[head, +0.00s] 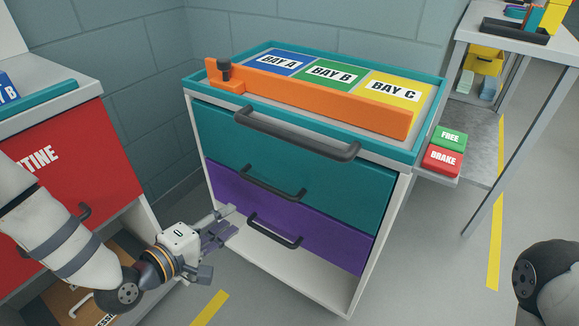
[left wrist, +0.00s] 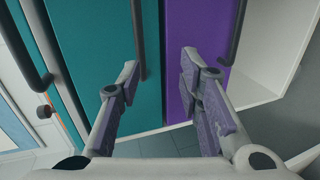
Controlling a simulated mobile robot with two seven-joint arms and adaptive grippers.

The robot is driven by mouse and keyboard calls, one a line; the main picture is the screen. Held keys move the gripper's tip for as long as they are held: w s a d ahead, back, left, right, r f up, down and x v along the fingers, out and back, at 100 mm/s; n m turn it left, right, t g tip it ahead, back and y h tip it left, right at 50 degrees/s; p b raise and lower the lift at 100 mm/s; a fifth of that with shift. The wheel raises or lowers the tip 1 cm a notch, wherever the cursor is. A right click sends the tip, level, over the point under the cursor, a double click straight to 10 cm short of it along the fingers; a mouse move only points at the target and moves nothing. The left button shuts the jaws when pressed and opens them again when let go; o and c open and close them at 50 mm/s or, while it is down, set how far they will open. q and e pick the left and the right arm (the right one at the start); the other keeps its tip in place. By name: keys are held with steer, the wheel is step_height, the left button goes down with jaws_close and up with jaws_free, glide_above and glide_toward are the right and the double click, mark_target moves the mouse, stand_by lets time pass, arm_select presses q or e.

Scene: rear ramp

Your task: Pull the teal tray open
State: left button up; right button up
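The teal tray (head: 295,160) is the upper, wide drawer front of a white cabinet, and it looks shut. Its dark bar handle (head: 272,184) runs along its lower part, and it also shows in the left wrist view (left wrist: 138,40). My left gripper (head: 230,221) is open and empty, low in front of the cabinet's left side. In the left wrist view its fingers (left wrist: 160,68) are spread before the teal and purple fronts. The teal handle appears near the left finger there; I cannot tell whether they touch. My right gripper is out of view.
A purple drawer (head: 320,230) with its own handle (head: 273,231) sits below. A thicker dark bar (head: 298,135) crosses above the teal front. An orange bar (head: 310,95) lies on the bay-labelled top. A red cabinet (head: 80,160) stands close on the left.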

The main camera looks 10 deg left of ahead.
mark_target(256, 184)
arm_select(q)
steer(key=shift+t, duration=0.5)
steer(key=x, duration=0.4)
steer(key=r+b+x, duration=0.1)
steer(key=x, duration=0.3)
steer(key=w+r+x, duration=0.1)
steer(key=x, duration=0.4)
steer(key=shift+a+r+b, duration=0.15)
steer(key=shift+a+b, duration=0.15)
steer(key=shift+a, duration=0.1)
jaws_close()
